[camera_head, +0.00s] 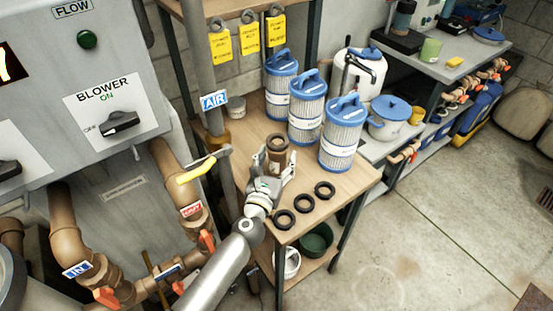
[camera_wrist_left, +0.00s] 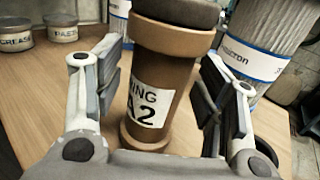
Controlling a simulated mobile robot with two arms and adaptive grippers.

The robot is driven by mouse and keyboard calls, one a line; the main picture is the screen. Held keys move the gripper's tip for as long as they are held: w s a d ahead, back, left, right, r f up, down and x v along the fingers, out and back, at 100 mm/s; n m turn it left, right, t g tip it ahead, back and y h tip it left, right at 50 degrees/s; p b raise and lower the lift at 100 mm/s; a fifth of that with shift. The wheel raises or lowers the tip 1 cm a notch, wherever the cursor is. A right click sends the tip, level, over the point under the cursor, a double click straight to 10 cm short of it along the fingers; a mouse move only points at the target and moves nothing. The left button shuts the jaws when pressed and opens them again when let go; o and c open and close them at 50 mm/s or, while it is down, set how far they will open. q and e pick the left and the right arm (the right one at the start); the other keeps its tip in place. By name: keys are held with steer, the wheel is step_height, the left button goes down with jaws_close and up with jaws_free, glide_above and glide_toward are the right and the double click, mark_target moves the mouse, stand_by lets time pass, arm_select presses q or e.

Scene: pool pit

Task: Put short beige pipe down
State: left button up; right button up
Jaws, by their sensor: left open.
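The short beige pipe (camera_head: 277,160) stands upright on the wooden table (camera_head: 340,185), with a dark ring at its top. In the left wrist view the pipe (camera_wrist_left: 160,75) carries a white label reading "NING A2" in part, and its wider foot rests on the wood. My left gripper (camera_head: 272,172) is open around the pipe, one finger on each side. In the left wrist view gaps show between the pipe and the fingers of my left gripper (camera_wrist_left: 160,95). My right gripper is not in view.
Three black rings (camera_head: 305,203) lie near the table's front edge. Blue-lidded filter cartridges (camera_head: 341,140) stand behind the pipe. A vertical pipe with a yellow-handled valve (camera_head: 197,171) is close on the left. Small tins (camera_wrist_left: 60,27) stand at the back left in the wrist view.

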arm_select(q)
steer(key=shift+r, duration=0.25)
steer(key=v, duration=1.1)
steer(key=shift+s+f, duration=0.1)
steer(key=shift+f, duration=0.05)
steer(key=shift+s+a, duration=0.1)
steer(key=shift+s, duration=0.3)
